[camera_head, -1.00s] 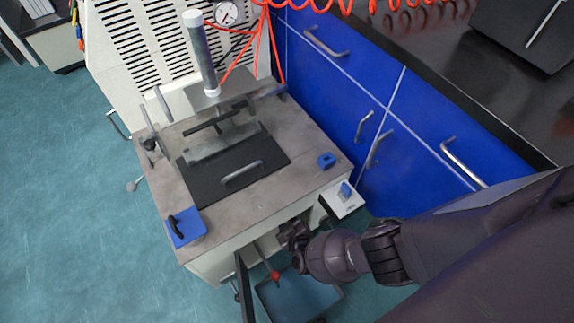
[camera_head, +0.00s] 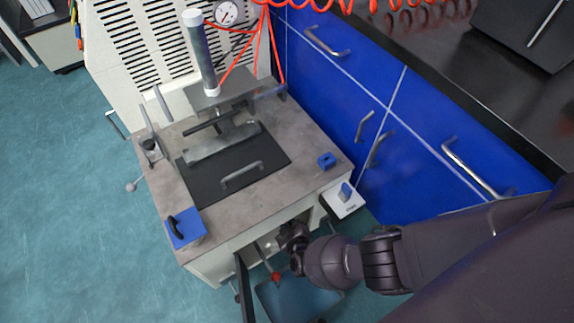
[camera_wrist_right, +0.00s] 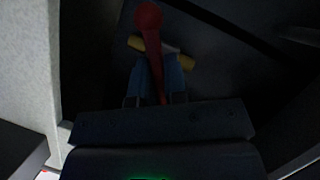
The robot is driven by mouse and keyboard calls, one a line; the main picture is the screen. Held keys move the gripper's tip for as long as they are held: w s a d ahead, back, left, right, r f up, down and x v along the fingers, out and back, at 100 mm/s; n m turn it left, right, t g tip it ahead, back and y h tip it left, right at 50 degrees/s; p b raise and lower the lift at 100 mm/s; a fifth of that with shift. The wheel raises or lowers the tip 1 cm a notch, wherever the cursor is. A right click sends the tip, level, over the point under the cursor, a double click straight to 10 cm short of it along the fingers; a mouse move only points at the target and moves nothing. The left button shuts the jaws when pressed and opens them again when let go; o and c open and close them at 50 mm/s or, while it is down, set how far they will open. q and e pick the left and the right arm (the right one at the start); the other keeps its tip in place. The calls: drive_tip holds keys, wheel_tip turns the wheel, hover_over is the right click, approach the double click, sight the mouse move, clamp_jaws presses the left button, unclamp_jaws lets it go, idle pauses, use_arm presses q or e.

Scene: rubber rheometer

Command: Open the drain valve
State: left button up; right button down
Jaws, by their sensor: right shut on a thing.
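The drain valve lever is a red handle with a round knob (camera_wrist_right: 148,16), seen in the dim right wrist view. It also shows in the head view as a small red knob (camera_head: 277,278) by the open cabinet under the machine top. My right gripper (camera_wrist_right: 155,80) has its two fingers on either side of the red handle and is shut on it. In the head view my right gripper (camera_head: 292,238) reaches into the opening at the cabinet's front. My left gripper is not in view.
The cabinet's open dark door (camera_head: 244,288) stands just left of the knob. Blue drawers (camera_head: 420,150) stand at the right. The floor at left is clear.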

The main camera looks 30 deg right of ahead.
drive_tip(key=shift+w, duration=0.1)
drive_tip(key=c, duration=1.2)
unclamp_jaws()
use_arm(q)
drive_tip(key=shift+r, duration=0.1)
use_arm(e)
drive_tip(key=shift+o, duration=0.2)
